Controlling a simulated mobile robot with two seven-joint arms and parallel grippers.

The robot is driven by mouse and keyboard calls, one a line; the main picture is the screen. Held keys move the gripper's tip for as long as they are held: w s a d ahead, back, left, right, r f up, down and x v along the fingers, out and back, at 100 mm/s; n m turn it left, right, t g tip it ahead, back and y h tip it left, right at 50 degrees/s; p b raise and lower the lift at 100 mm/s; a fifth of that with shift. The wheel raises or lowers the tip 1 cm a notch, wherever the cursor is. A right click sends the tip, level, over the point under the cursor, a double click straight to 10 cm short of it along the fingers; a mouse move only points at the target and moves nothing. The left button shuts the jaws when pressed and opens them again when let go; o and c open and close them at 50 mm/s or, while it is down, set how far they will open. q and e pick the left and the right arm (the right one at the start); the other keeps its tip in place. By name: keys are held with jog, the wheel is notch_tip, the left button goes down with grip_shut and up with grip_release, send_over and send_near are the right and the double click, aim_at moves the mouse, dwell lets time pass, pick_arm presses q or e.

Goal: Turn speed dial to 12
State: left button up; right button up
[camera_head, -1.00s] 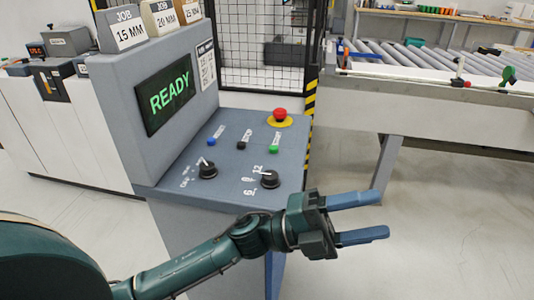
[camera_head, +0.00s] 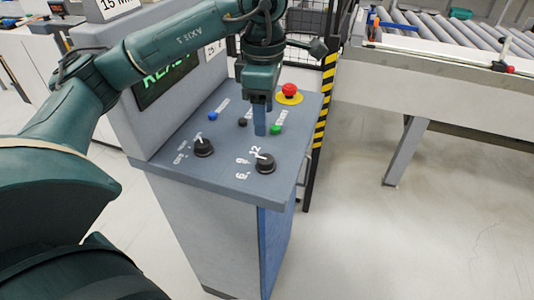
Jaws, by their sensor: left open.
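The speed dial (camera_head: 265,164) is a black knob on the right of the sloped grey-blue console panel, with the numbers 6, 9 and 12 printed around its left and upper side. Its pale pointer mark is on the upper-left side of the knob, but I cannot tell its exact setting. My left gripper (camera_head: 260,121) points down over the panel, behind the dial and apart from it. It is open and empty; one blue finger shows, and the other is hidden. My right gripper is not in view.
A second black knob (camera_head: 203,147) sits to the left. Blue (camera_head: 213,116), black (camera_head: 242,122) and green (camera_head: 276,130) buttons and a red emergency stop (camera_head: 289,91) lie behind. My arm partly covers the screen (camera_head: 166,84). A roller conveyor (camera_head: 440,75) stands at right.

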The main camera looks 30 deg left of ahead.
aim_at(265, 159)
pick_arm(q)
notch_tip(265, 159, down, 10)
jog(key=b, duration=0.6)
jog(key=shift+w+f, duration=0.15)
jog(key=shift+f, duration=0.55)
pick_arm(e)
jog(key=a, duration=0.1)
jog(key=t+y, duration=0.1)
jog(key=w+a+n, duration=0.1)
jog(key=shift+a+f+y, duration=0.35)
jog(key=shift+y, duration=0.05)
pick_arm(q)
jog(key=shift+c, duration=0.3)
jog(key=c, duration=0.9)
jog(key=shift+c, duration=0.2)
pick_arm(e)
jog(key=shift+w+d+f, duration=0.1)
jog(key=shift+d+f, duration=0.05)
